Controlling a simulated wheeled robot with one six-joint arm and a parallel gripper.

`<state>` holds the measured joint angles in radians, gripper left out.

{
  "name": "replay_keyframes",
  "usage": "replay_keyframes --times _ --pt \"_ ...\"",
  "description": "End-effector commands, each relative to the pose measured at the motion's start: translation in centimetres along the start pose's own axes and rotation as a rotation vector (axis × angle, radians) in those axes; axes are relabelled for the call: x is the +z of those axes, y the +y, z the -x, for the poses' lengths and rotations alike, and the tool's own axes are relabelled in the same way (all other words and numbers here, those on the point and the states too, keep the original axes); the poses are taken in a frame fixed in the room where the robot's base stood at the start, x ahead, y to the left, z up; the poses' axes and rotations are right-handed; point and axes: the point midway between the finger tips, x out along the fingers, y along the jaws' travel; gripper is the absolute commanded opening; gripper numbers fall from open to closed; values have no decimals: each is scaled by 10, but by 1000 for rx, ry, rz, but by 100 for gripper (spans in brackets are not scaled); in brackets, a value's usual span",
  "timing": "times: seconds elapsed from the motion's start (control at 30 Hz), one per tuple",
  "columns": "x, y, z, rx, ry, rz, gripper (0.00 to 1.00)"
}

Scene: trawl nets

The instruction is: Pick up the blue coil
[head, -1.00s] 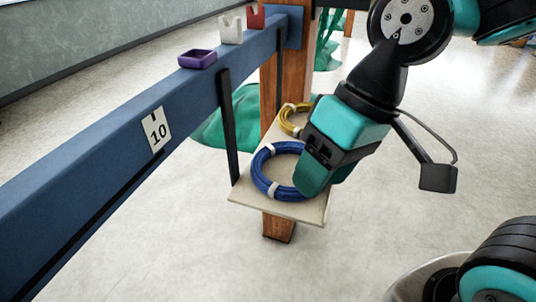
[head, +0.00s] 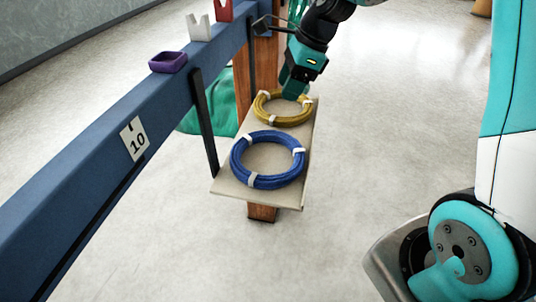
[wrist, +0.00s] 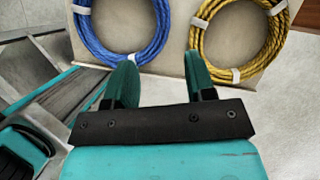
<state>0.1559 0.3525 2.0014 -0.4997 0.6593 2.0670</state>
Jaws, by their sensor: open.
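The blue coil (head: 240,158), a ring of blue rope bound with white bands, lies flat on the near end of a pale shelf board (head: 232,188). In the wrist view the blue coil (wrist: 84,38) is at the upper left, partly cut off by the top edge. My gripper (wrist: 158,75) is open and empty, its two fingers apart, with the blue coil ahead to the left and the yellow coil ahead to the right. In the head view my gripper (head: 295,84) is at the far end of the board, by the yellow coil; contact cannot be told.
The yellow coil (head: 264,112) lies on the board behind the blue one. A blue beam (head: 85,160) runs along the left, carrying a purple tray (head: 168,62) and a white notched block (head: 199,28). A dark bracket (head: 204,120) stands beside the board. Open floor lies right.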

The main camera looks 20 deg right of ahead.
Motion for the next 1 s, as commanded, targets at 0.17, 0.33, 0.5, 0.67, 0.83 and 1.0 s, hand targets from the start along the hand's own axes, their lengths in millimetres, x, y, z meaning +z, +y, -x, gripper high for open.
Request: replay_keyframes --times 0.17,0.33,0.5,0.67,0.83,1.0 --pt "0 1 -43 5 2 1 50" --pt "0 1 -72 3 2 3 50" --pt "0 0 -85 0 1 3 50" --pt "-1 1 -103 5 2 3 50" --pt "-2 0 -128 3 2 3 50" --pt "-2 0 -137 0 2 4 50"
